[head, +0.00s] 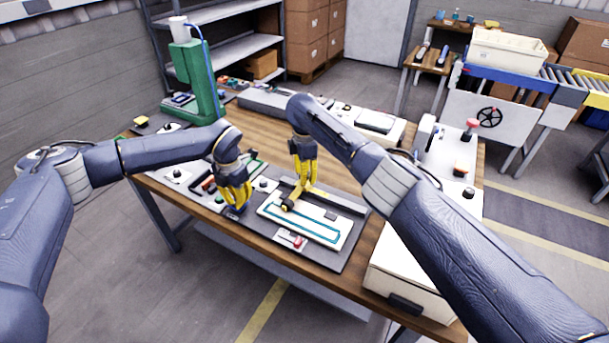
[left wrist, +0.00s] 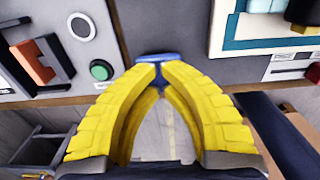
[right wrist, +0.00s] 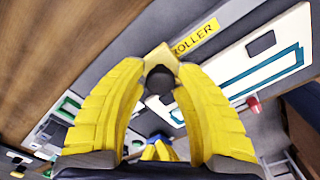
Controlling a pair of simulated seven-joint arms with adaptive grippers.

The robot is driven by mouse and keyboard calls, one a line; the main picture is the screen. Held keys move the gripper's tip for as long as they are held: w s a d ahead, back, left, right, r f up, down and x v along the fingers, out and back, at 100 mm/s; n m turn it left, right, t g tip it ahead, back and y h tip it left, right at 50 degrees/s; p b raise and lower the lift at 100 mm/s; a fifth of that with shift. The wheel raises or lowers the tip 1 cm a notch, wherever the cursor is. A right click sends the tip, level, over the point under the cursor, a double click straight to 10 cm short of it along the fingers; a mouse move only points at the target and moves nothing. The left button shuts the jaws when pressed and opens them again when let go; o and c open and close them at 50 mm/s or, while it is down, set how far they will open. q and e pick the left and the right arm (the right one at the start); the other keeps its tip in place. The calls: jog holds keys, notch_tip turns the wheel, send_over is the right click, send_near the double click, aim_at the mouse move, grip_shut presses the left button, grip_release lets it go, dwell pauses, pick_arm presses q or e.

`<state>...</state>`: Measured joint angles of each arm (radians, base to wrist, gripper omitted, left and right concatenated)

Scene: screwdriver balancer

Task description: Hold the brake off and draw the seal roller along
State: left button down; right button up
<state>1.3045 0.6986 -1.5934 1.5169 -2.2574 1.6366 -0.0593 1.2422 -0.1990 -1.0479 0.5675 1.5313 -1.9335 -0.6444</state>
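The seal roller (head: 287,204) has a dark end and a yellow upper part. It is at the left end of a white plate (head: 268,210) bearing a teal loop (head: 310,228). My right gripper (head: 300,187) is over it; in the right wrist view its fingers close on a pale yellow block (right wrist: 160,56), with the dark round end (right wrist: 158,80) between them. My left gripper (head: 236,205) points down left of the plate. In the left wrist view its fingertips meet at a blue piece (left wrist: 157,60), perhaps the brake; the grip hides much of it.
A red part (head: 292,239) is at the plate's front edge. A yellow ROLLER label (right wrist: 195,38) lies behind the roller. A green button (left wrist: 101,70) is beside my left gripper. A green post (head: 195,85) stands at back left, and a white box (head: 410,275) at the right.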

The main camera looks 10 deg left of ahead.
jog(key=o, duration=0.4)
notch_tip(320, 180, up, 12)
dwell(0.7)
jog(key=shift+s, duration=0.1)
